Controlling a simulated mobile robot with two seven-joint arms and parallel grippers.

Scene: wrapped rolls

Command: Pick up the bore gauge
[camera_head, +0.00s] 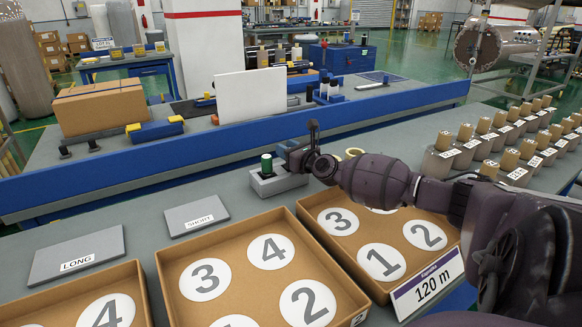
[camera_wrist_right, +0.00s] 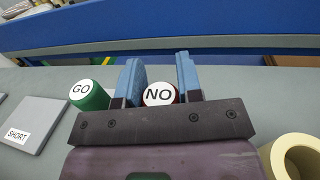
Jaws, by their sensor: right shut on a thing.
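The gauge marked NO (camera_wrist_right: 159,94), dark red with a white round top, sits between the two blue fingers of my right gripper (camera_wrist_right: 160,78) in the right wrist view. The gripper is shut on it. The green gauge marked GO (camera_wrist_right: 88,95) stands just left of the fingers. In the head view my right gripper (camera_head: 298,154) is low at a grey block (camera_head: 277,182), beside the green gauge (camera_head: 266,164). The NO gauge is hidden there by the gripper, and I cannot tell whether it is still seated in the block. My left gripper is out of view.
Plates marked LONG (camera_head: 78,256) and SHORT (camera_head: 193,215) lie left of the block. Cardboard trays with numbered circles (camera_head: 300,216) fill the front. A pale ring (camera_wrist_right: 296,160) lies right of my gripper. Several wrapped rolls (camera_head: 441,160) stand at right. A blue rail (camera_head: 215,145) runs behind.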

